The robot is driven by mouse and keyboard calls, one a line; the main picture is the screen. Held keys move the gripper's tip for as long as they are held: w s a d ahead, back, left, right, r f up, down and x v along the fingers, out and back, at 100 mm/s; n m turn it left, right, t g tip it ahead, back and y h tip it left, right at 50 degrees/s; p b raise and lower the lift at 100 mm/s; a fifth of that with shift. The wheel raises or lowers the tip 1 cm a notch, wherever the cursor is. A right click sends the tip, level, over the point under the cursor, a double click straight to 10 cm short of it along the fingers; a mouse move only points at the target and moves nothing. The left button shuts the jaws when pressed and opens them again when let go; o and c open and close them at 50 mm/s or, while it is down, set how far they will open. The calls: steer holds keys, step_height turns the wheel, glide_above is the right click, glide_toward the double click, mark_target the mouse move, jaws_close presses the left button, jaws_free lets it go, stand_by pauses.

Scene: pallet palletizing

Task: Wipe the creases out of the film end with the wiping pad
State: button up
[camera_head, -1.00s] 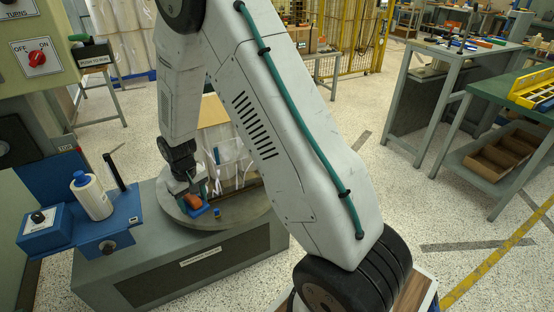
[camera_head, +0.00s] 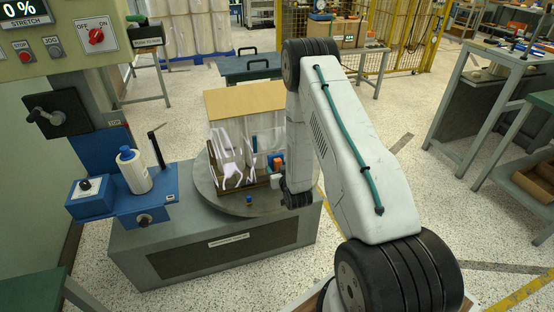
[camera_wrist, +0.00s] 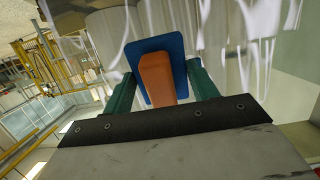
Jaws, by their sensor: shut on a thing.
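The wrapped load (camera_head: 245,101) stands on the grey turntable (camera_head: 228,207), with a tan top and clear film down its sides. White crease streaks (camera_head: 230,170) show on the film's near face, and also in the wrist view (camera_wrist: 262,35). My gripper (camera_wrist: 160,82) has green fingers shut on the orange handle of the wiping pad (camera_wrist: 176,50). The pad is a blue plate facing the film; whether it touches cannot be told. In the head view the pad (camera_head: 276,160) is at the load's right side, partly hidden by my arm.
A blue bracket (camera_head: 140,207) with a white film roll (camera_head: 135,172) stands left of the turntable. A small blue-capped object (camera_head: 249,199) sits on the turntable's front. The control panel (camera_head: 75,35) is at upper left. Benches (camera_head: 490,110) stand at right, with open floor between.

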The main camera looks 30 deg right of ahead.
mark_target(278, 159)
steer(key=r+t, duration=0.1)
steer(key=r, duration=0.2)
steer(key=r+t, duration=0.1)
steer(key=shift+w+d+r+t+h, duration=0.15)
steer(key=shift+w+r+t+h, duration=0.15)
steer(key=shift+w+h, duration=0.1)
steer(key=shift+w+r, duration=0.1)
steer(key=shift+x, duration=2.8)
steer(key=shift+x, duration=0.9)
steer(key=shift+d, duration=0.1)
